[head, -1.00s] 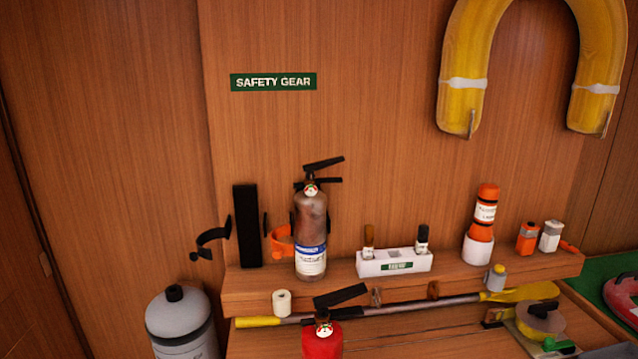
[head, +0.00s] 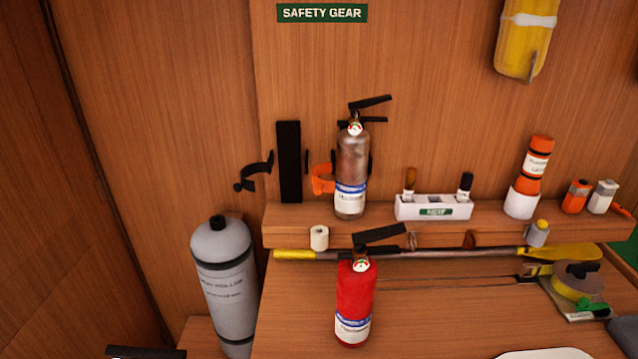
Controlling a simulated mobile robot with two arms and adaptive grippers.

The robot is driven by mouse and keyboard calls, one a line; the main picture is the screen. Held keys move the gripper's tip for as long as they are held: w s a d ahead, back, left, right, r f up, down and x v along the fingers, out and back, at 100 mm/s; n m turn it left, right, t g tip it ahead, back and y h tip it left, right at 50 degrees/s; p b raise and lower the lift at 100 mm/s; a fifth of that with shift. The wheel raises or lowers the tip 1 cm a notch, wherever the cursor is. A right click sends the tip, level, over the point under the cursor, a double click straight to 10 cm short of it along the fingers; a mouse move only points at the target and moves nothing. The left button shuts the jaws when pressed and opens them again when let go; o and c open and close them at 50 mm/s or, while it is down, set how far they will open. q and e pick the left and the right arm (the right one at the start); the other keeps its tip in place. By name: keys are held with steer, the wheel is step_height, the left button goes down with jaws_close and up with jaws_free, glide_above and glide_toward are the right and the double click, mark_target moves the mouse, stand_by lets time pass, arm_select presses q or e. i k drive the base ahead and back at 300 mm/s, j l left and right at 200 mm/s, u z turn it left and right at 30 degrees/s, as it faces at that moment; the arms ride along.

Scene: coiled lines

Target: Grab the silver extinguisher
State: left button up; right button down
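The silver extinguisher (head: 352,162) stands upright on the wooden shelf under the safety gear sign. It has a black lever on top, a small round gauge and a blue and white label low on its body. An orange clip (head: 322,178) shows beside it on the left. A red extinguisher (head: 355,300) stands lower and nearer, in front of the shelf, and its lever reaches up close to the shelf front. Neither of my grippers can be made out in the head view.
A grey cylinder (head: 223,280) stands left of the shelf. A white holder (head: 433,208) with two small bottles and an orange canister (head: 535,165) stand to the right on the shelf. A yellow-ended pole (head: 295,254) lies below. A dark piece at the bottom left is cut off.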

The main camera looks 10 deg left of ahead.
mark_target(353, 142)
steer(key=k+j+z, duration=0.15)
steer(key=j+z, duration=0.3)
steer(key=k+j+z, duration=0.15)
steer(key=j+z, duration=0.2)
steer(key=z, duration=0.15)
steer(key=k+j+z, duration=0.25)
steer(key=z, duration=0.2)
